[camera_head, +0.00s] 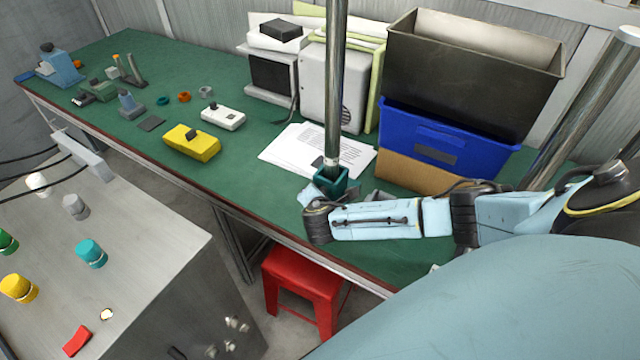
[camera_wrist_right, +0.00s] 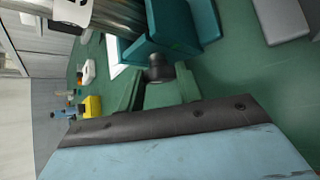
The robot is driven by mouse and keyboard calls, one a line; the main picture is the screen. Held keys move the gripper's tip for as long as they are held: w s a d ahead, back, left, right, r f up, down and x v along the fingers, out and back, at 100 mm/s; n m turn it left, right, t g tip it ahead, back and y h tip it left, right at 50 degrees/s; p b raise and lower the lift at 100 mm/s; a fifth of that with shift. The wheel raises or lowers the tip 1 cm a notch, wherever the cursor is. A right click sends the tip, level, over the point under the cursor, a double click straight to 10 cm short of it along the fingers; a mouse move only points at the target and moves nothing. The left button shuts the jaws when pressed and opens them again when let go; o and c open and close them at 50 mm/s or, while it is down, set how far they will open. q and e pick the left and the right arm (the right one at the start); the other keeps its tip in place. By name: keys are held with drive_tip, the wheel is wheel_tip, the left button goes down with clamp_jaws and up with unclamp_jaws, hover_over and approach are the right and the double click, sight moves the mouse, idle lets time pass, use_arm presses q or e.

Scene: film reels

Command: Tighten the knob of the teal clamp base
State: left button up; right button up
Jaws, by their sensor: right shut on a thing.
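The teal clamp base (camera_head: 340,185) stands on the green workbench in the head view, with a metal pole (camera_head: 336,80) rising from it. In the right wrist view the teal base (camera_wrist_right: 182,28) fills the top middle. Its dark knob (camera_wrist_right: 159,70) sticks out from the base toward my gripper. My right gripper (camera_wrist_right: 158,84) has its two fingers on either side of the knob and is shut on it. In the head view the right gripper (camera_head: 314,196) is beside the base and partly hidden by my wrist. My left gripper is not in view.
Papers (camera_head: 290,148) lie behind the base. A blue crate (camera_head: 430,140) and a dark bin (camera_head: 470,65) stand to the right. A yellow box (camera_head: 190,145) and a white device (camera_head: 222,118) sit left. A red stool (camera_head: 300,285) stands below the bench's front edge.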

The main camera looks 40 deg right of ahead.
drive_tip(key=o, duration=1)
drive_tip(key=p+v, duration=0.3)
drive_tip(key=v, duration=1)
drive_tip(key=shift+s, duration=0.15)
